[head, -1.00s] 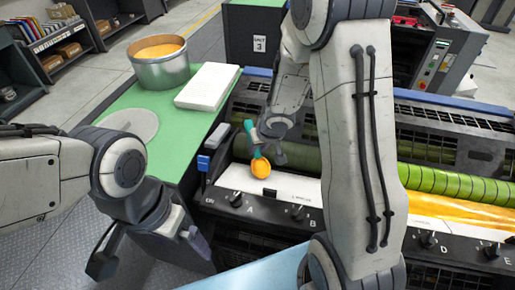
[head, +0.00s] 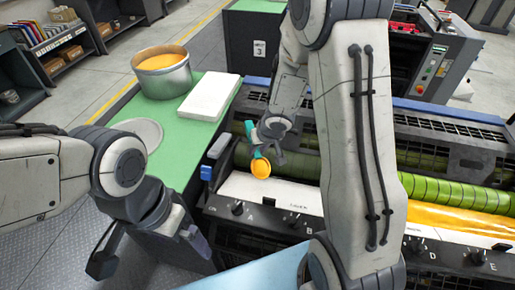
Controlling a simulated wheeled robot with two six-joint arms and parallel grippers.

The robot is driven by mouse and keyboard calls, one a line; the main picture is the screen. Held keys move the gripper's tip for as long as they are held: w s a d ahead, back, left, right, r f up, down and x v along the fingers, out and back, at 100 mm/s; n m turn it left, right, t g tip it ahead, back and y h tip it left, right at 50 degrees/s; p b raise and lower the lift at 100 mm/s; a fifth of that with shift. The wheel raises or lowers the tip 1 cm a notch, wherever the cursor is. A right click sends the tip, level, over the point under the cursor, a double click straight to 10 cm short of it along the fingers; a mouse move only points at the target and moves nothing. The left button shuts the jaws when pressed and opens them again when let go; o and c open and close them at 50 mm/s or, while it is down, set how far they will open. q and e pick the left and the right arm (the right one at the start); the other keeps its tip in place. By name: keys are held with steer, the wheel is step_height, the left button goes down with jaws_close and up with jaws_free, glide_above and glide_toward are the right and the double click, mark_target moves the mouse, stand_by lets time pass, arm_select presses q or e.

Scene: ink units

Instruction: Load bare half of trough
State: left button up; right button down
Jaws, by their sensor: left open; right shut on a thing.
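The ink trough of the press has a bare white left half (head: 292,197). Its right half holds orange ink (head: 455,212). My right gripper (head: 268,143) is shut on a teal-handled scoop (head: 251,136) and holds it above the left end of the trough, in front of the green roller. Orange ink (head: 261,167) fills the scoop's round end. My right arm hides the middle of the trough. My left gripper (head: 152,250) is open and empty at lower left, clear of the press. A metal tub of orange ink (head: 162,72) stands on the green bench top.
A white block (head: 209,97) and a grey round disc (head: 143,133) lie on the green bench top (head: 172,125). The green roller (head: 450,190) runs behind the trough. Knobs line the press's front panel (head: 270,216). A pale blue surface (head: 250,271) lies in front.

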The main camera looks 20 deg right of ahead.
steer(key=shift+d, duration=0.1)
steer(key=s+d+f+b, duration=0.1)
steer(key=s+d+f, duration=0.2)
steer(key=s+d, duration=0.4)
steer(key=shift+d, duration=1.65)
steer(key=shift+f+b, duration=0.5)
steer(key=shift+f, duration=0.2)
stand_by(0.7)
step_height(320, 180, up, 4)
steer(key=p, duration=0.5)
steer(key=shift+r, duration=0.25)
